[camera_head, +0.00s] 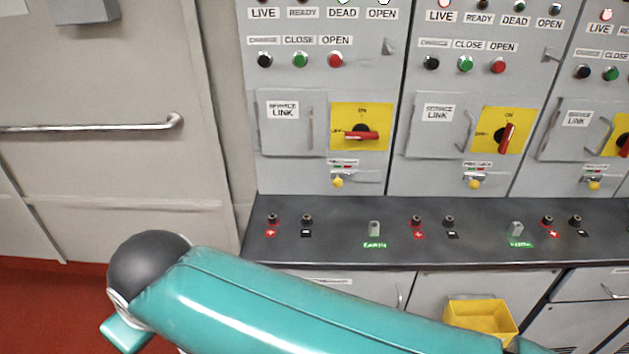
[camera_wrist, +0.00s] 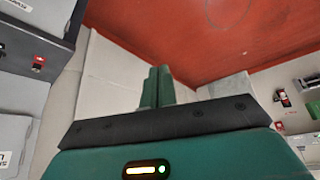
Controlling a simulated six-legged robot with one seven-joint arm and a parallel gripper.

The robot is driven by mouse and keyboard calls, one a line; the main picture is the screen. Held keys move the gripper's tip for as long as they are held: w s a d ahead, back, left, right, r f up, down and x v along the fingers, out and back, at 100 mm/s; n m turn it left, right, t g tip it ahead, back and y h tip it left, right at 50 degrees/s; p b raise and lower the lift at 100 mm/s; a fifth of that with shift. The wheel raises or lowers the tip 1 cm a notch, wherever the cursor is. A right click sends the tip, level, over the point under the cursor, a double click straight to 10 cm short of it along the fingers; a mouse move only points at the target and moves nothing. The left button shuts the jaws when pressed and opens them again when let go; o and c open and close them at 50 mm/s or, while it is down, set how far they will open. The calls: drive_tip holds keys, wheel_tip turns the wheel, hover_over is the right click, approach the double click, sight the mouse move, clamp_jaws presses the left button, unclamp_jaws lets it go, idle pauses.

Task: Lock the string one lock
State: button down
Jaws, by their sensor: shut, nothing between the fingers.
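The leftmost panel (camera_head: 310,180) has a yellow switch plate (camera_head: 377,112) with its red handle (camera_head: 361,135) lying horizontal. Below it is a small yellow-knobbed lock fitting (camera_head: 338,181) under a small red and green marking; its exact state is too small to tell. No string number is readable. My gripper (camera_wrist: 157,85) shows in the wrist view, its two green fingers together with nothing between them. It is away from the lock, pointing towards a pale wall and red floor. The head view shows my teal arm but not the gripper.
Two similar panels stand to the right; the middle one's red handle (camera_head: 506,137) is nearly upright. A dark ledge (camera_head: 340,240) with terminals juts out below. A yellow bin (camera_head: 480,317) sits under it. A door with a horizontal bar (camera_head: 90,127) is at left.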

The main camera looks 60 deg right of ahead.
drive_tip(key=w+d+m+g+h, duration=0.1)
drive_tip(key=w+d+m+h, duration=0.3)
drive_tip(key=d, duration=0.7)
drive_tip(key=w+d+m+g, duration=0.1)
drive_tip(key=w+d+m, duration=0.1)
drive_tip(key=w+d, duration=0.6)
drive_tip(key=s+d+f+m+g+h, duration=0.1)
drive_tip(key=s+d+f+m, duration=0.1)
drive_tip(key=d, duration=0.8)
drive_tip(key=s+d+f+m+g+h, duration=0.1)
drive_tip(key=s+d+f+m+g, duration=0.1)
drive_tip(key=d, duration=0.8)
drive_tip(key=s+d+f+m+g+h, duration=0.1)
drive_tip(key=d+f+m+g, duration=0.1)
drive_tip(key=d, duration=0.8)
drive_tip(key=shift+s+h, duration=0.4)
drive_tip(key=shift+f, duration=0.15)
